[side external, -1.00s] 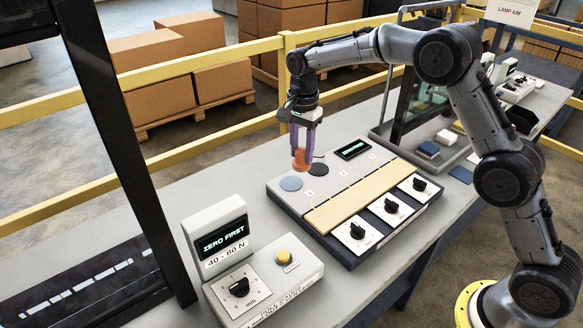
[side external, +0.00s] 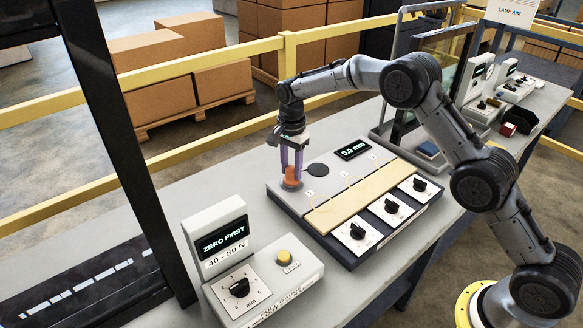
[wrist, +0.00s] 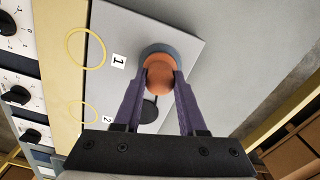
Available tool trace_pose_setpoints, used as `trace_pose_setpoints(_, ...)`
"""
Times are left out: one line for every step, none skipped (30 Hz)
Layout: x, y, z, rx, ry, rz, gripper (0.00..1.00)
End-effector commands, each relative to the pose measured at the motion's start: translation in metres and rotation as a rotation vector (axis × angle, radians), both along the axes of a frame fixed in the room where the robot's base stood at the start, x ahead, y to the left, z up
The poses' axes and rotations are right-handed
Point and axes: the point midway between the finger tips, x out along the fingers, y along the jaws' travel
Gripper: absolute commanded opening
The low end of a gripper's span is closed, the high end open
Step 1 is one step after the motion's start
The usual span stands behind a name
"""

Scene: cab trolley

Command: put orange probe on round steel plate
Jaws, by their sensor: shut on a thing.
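The orange probe (side external: 291,176) is between the purple fingers of my gripper (side external: 291,172), which is shut on it. It also shows in the wrist view (wrist: 160,74), between the fingertips. The round steel plate (side external: 294,185) is a blue-grey disc on the left end of the panel, directly under the probe and mostly covered by it. In the wrist view its rim (wrist: 158,48) shows around the probe. The probe looks upright and at or just above the plate; I cannot tell whether they touch.
A dark round disc (side external: 317,169) lies beside the plate. The panel has a display reading 0.0 mm (side external: 353,149), a tan strip (side external: 352,195) and several black knobs. A grey unit reading ZERO FIRST (side external: 221,240) stands front left. A dark post (side external: 125,150) rises at left.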

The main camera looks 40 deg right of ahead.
Motion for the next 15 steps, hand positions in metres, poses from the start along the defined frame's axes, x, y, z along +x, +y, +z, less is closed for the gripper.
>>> trace_pose_setpoints(0.0002, 0.0001, -0.0007, 0.0, -0.001, 0.0, 0.0)
trace_pose_setpoints(0.0001, 0.0, -0.0017, 0.0, 0.0, 0.0, 0.0)
trace_pose_setpoints(0.0001, 0.0, -0.0028, 0.0, 0.0, 0.0, 0.0)
trace_pose_setpoints(0.0, 0.0, -0.0028, 0.0, 0.0, 0.0, 0.46)
trace_pose_setpoints(0.0, 0.0, -0.0028, 0.0, 0.0, 0.0, 0.51)
trace_pose_setpoints(-0.0001, 0.0, -0.0028, 0.0, 0.0, 0.0, 0.58)
trace_pose_setpoints(-0.0001, 0.0, -0.0028, 0.0, 0.0, 0.0, 0.64)
trace_pose_setpoints(-0.0001, 0.0, -0.0027, 0.0, 0.0, 0.0, 0.69)
trace_pose_setpoints(-0.0001, 0.0, -0.0027, 0.0, 0.0, 0.0, 0.7)
trace_pose_setpoints(-0.0001, 0.0, -0.0027, 0.0, 0.0, 0.0, 0.7)
trace_pose_setpoints(-0.0001, 0.0, -0.0027, 0.0, 0.0, 0.0, 0.7)
trace_pose_setpoints(-0.0001, 0.0, -0.0027, 0.0, 0.0, 0.0, 0.7)
trace_pose_setpoints(-0.0001, 0.0, -0.0026, 0.0, 0.0, 0.0, 0.7)
trace_pose_setpoints(-0.0001, 0.0, -0.0026, 0.0, 0.0, 0.0, 0.7)
trace_pose_setpoints(0.0, 0.0, -0.0026, 0.0, 0.0, 0.0, 0.7)
